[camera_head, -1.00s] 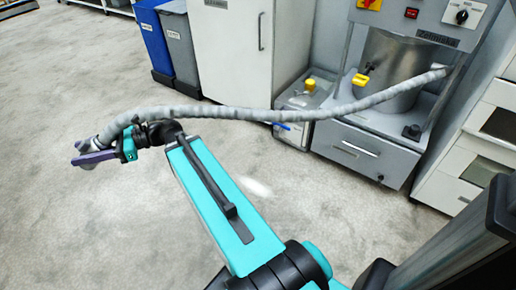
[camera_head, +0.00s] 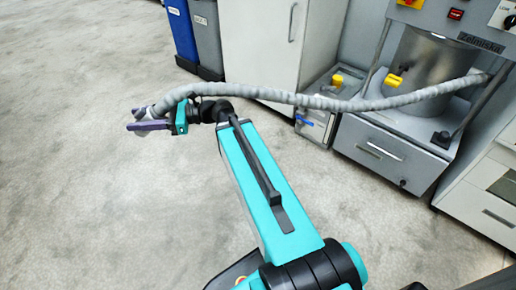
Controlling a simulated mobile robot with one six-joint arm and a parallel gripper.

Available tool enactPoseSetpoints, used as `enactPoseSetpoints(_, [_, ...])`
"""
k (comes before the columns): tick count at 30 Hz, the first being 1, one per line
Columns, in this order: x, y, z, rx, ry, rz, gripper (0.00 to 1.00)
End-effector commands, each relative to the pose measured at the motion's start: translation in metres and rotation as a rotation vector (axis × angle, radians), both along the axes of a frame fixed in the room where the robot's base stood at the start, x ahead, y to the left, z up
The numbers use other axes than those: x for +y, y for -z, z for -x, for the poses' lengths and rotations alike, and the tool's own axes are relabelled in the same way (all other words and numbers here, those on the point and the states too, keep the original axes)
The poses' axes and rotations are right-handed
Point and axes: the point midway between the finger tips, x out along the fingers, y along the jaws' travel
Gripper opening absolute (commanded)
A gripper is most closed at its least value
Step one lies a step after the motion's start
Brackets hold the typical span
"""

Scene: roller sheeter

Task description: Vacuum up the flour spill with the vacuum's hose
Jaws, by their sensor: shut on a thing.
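The grey ribbed hose (camera_head: 335,104) runs from the vacuum (camera_head: 430,70), a grey machine with a metal drum at the right, across the picture to my gripper. My gripper (camera_head: 148,126), with purple fingers, is shut on the hose near its free end, left of the picture's middle. The hose end is held above the floor, and its opening is hard to make out. I cannot make out the flour spill; my teal arm covers part of the floor in the middle.
Blue (camera_head: 182,32) and grey (camera_head: 207,38) bins stand at the back beside a white cabinet (camera_head: 262,45). A small grey unit with a yellow cap (camera_head: 337,80) stands left of the vacuum. White drawers (camera_head: 485,185) are at the right. The floor (camera_head: 80,190) at left is clear.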

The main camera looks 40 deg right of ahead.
Motion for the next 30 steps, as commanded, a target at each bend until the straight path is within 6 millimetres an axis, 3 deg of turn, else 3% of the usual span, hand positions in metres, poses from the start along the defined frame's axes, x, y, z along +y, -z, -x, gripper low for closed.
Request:
enactPoseSetpoints(6, [-0.048,-0.001,-0.003,-0.002,0.074,-0.003,0.00])
enactPoseSetpoints(12, [-0.072,-0.001,-0.004,-0.002,0.110,-0.003,0.00])
enactPoseSetpoints(30, [-0.074,-0.001,-0.004,-0.001,0.114,-0.004,0.00])
